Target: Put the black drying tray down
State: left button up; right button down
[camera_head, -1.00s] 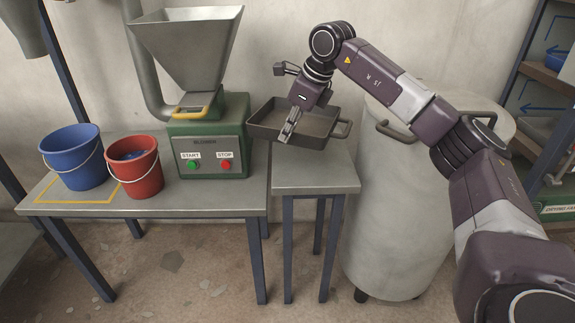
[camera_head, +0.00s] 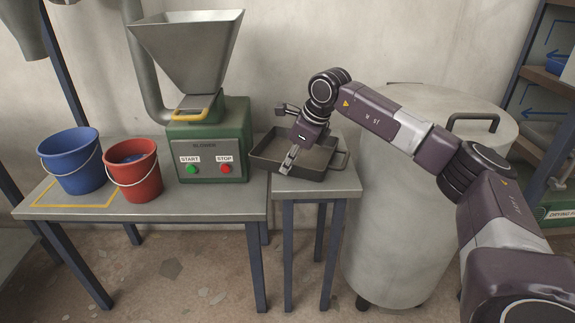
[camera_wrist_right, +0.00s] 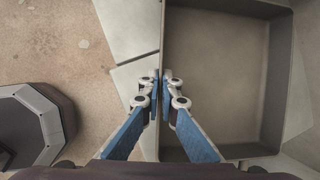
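The black drying tray (camera_head: 318,160) is a shallow dark pan with a loop handle on its right side. In the head view it is level, at the top of the small side table (camera_head: 330,188); I cannot tell whether its underside fully touches. My right gripper (camera_head: 289,161) comes down over the tray's near left part. In the wrist view the tray (camera_wrist_right: 215,75) fills the right half, and the right gripper's fingers (camera_wrist_right: 158,92) are closed on its wall, one on each side. The tray looks empty. My left gripper is not in view.
The green blower machine (camera_head: 207,117) with START and STOP buttons stands close left of the tray. A blue bucket (camera_head: 72,160) and a red bucket (camera_head: 134,172) stand on the longer table. A large grey drum (camera_head: 395,220) stands to the right. Bare table shows before the tray.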

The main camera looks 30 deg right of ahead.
jog(key=c, duration=2.2)
grip_release()
jog(key=shift+f, duration=0.1)
jog(key=shift+o, duration=0.2)
